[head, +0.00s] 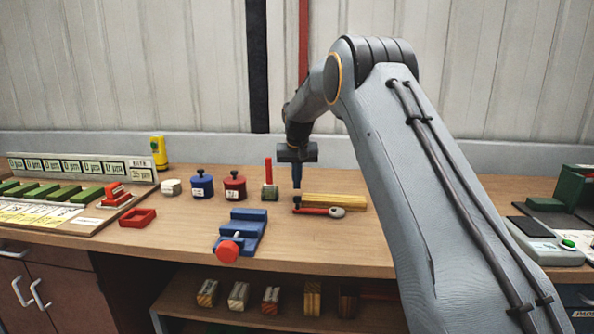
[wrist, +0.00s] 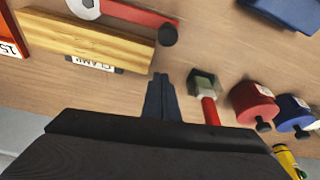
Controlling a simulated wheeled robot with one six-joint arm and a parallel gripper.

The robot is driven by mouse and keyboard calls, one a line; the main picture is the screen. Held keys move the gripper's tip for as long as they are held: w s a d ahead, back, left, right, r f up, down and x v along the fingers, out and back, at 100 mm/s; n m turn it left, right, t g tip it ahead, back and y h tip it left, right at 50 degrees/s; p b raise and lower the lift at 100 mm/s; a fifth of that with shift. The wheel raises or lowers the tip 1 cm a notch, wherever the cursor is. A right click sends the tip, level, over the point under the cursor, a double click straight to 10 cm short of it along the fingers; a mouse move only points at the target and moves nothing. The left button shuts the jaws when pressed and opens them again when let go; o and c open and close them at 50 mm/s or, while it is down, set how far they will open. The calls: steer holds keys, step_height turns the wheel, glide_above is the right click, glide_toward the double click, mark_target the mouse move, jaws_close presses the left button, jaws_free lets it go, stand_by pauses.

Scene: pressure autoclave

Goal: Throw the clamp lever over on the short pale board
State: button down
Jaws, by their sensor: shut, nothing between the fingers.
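The pale wooden board (head: 345,201) lies on the bench; in the wrist view it shows at upper left (wrist: 80,38), with a label partly reading "CLAMP" at its edge. The red clamp lever (head: 314,211) lies along the board's near side, roughly flat. Its round pale pivot (head: 337,212) is at the right, and its black knob (head: 297,201) at the left end. The lever (wrist: 135,12) and knob (wrist: 168,35) also show in the wrist view. My gripper (head: 297,186) points down, shut and empty, near the knob end; its fingertips (wrist: 160,78) appear apart from the knob in the wrist view.
An olive block with an upright red handle (head: 268,172) stands just left of my gripper. Red (head: 235,188) and blue (head: 202,188) jars stand further left. A blue vise (head: 243,228) sits in front. A control box (head: 545,243) is at right.

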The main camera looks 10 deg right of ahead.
steer(key=shift+f, duration=0.45)
steer(key=shift+s+a+r+p, duration=0.15)
steer(key=shift+s+p, duration=0.25)
steer(key=shift+s, duration=0.6)
steer(key=shift+s+a+f, duration=0.15)
steer(key=shift+s+f, duration=0.1)
steer(key=shift+s, duration=0.6)
steer(key=shift+a, duration=0.1)
